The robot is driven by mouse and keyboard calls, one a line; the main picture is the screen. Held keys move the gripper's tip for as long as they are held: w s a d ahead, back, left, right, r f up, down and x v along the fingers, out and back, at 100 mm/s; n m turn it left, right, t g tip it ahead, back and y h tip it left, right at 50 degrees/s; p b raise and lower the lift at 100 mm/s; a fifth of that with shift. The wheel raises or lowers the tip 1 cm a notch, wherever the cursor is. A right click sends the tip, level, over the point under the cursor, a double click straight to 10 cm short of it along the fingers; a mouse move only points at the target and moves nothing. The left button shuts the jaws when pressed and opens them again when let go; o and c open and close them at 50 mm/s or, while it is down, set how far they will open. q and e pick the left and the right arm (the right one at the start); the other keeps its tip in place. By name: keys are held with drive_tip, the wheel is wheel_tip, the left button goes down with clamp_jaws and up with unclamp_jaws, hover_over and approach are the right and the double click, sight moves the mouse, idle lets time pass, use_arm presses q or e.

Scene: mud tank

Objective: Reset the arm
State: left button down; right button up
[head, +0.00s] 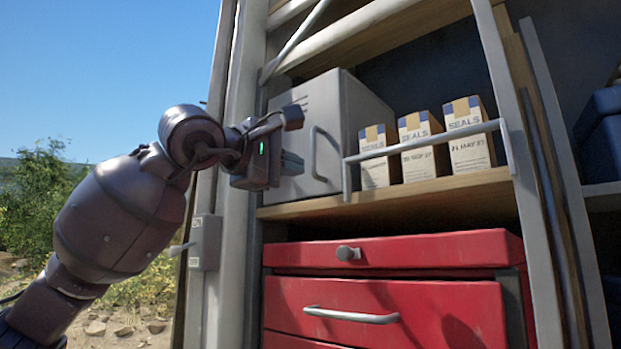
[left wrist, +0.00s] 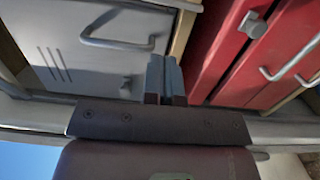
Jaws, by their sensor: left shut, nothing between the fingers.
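My left arm comes in from the lower left in the head view. Its gripper (head: 292,163) is raised in front of the grey metal cabinet (head: 340,107) on the shelf, left of that cabinet's handle. In the left wrist view the gripper's fingers (left wrist: 164,75) are together and empty. They lie between the grey cabinet front (left wrist: 70,60) and the red drawer unit (left wrist: 222,45). I cannot tell whether the fingertips touch the cabinet. My right gripper is in neither view.
Several white SEALS boxes (head: 422,147) stand on the wooden shelf (head: 410,202) behind a metal rail (head: 425,143). The red drawer unit (head: 385,300) is below. A grey switch box (head: 205,243) with a lever is on the upright post. Open ground lies at left.

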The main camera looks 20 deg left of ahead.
use_arm(q)
drive_tip(key=shift+d+v, duration=0.15)
drive_tip(key=shift+v, duration=0.85)
drive_tip(key=shift+d+v, duration=0.15)
drive_tip(key=shift+v, duration=0.8)
drive_tip(key=shift+s+r, duration=0.15)
drive_tip(key=shift+s, duration=0.05)
